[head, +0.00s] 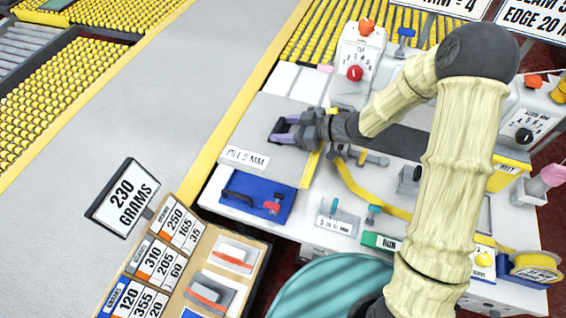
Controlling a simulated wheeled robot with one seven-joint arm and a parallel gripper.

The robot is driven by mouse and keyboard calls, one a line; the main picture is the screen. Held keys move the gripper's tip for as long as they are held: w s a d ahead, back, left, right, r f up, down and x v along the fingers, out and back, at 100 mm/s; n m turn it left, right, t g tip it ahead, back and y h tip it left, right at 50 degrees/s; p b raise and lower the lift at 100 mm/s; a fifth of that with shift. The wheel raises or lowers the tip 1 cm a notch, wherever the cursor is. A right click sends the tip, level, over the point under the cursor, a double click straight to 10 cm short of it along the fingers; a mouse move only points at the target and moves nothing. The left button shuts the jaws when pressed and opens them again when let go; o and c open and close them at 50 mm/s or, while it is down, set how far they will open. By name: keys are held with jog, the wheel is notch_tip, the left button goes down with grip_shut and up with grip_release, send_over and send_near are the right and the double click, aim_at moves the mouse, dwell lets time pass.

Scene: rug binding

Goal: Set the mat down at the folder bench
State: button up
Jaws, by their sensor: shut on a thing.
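The mat (270,108) is a flat grey square with a white "PILE 5 MM" label along its front edge. It lies level over the left end of the white folder bench (215,190); I cannot tell whether it touches the bench top. My gripper (280,133) has purple fingers and reaches in from the right over the mat. It is shut on a dark raised part on the mat's upper face.
A machine with a red knob (357,62) stands behind. Yellow tape (365,195) crosses the bench. A sample board (205,250) and a "230 GRAMS" sign (122,196) stand front left. The grey aisle (140,110) is clear.

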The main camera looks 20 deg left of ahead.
notch_tip(320, 180, down, 12)
jog(key=shift+p, duration=0.3)
jog(key=shift+f, duration=0.1)
jog(key=shift+f, duration=1.7)
jog(key=shift+f, duration=0.2)
jog(key=o, duration=1.2)
